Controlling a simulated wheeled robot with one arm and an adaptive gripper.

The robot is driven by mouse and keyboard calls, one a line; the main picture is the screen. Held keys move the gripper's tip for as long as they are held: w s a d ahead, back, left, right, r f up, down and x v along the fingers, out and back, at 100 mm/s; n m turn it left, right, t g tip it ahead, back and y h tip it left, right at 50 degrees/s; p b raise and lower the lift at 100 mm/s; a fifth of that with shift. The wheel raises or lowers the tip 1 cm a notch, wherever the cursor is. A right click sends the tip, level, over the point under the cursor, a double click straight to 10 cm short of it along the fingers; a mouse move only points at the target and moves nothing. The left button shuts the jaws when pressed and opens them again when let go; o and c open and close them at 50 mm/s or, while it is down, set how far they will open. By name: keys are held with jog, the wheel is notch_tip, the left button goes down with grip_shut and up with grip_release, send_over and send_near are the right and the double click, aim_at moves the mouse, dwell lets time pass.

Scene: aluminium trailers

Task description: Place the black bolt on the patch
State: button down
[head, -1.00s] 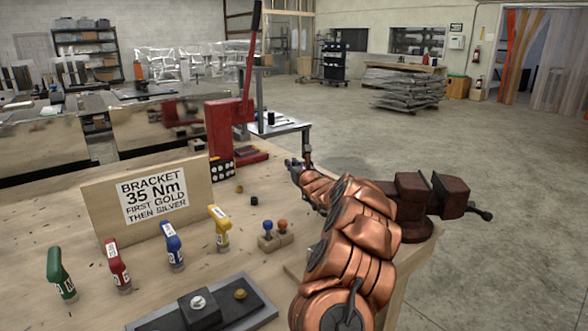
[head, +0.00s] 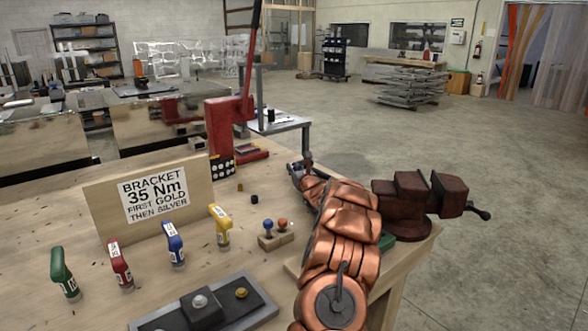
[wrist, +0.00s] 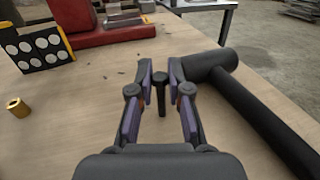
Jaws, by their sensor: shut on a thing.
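The black bolt (wrist: 161,88) is upright between the fingertips of my gripper (wrist: 160,84) in the wrist view, its wider head at the top. My gripper is shut on it, over the wooden bench. In the head view my gripper (head: 297,172) is small, at the bench's far right part, and the bolt cannot be made out there. I cannot pick out the patch for certain; a green thing (head: 388,240) shows partly behind my arm.
A black hammer-like tool (wrist: 245,105) lies close right of my gripper. A dotted black-and-yellow block (wrist: 38,48) and a brass piece (wrist: 17,107) are left. A red press (head: 225,130) stands behind, a dark red vise (head: 410,195) right. Bare wood shows between.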

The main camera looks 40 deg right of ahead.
jog(key=shift+f, duration=0.15)
jog(key=c, duration=1.1)
grip_release()
jog(key=shift+s, duration=0.1)
jog(key=shift+b+v, duration=0.8)
jog(key=shift+v, duration=2.9)
